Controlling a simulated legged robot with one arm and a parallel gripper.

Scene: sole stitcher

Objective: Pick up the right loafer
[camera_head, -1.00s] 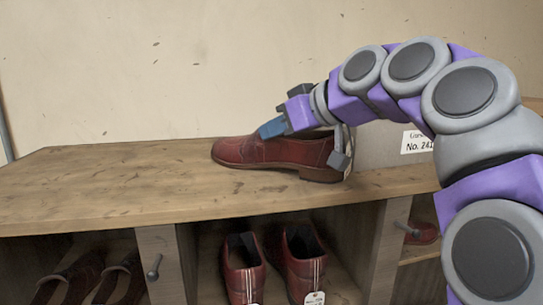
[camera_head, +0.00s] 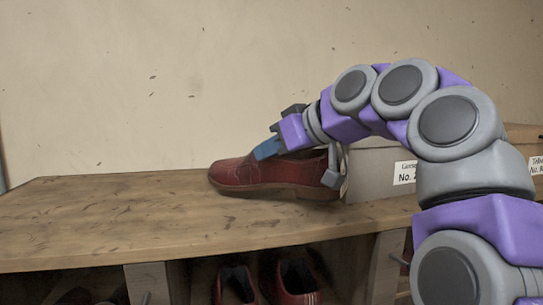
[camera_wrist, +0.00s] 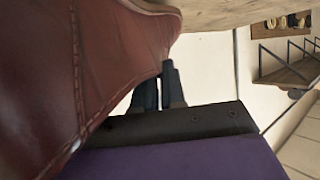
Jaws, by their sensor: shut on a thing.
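The reddish-brown loafer (camera_head: 240,174) is at the back of the wooden bench top, toe to the left. It appears slightly raised above the wood, with a dark shadow under its sole. My gripper (camera_head: 300,160) is shut on the loafer near its opening and heel, coming from the upper right. The gripper hides part of the shoe's upper and heel. In the wrist view the loafer's leather side (camera_wrist: 80,70) with stitching fills the left, close against the dark fingers (camera_wrist: 158,92).
Grey labelled boxes (camera_head: 375,165) stand on the bench just right of the loafer. The bench top (camera_head: 110,215) left of the shoe is clear. Another pair of red shoes (camera_head: 297,280) sits in the cubby below. A plain wall (camera_head: 150,80) is behind.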

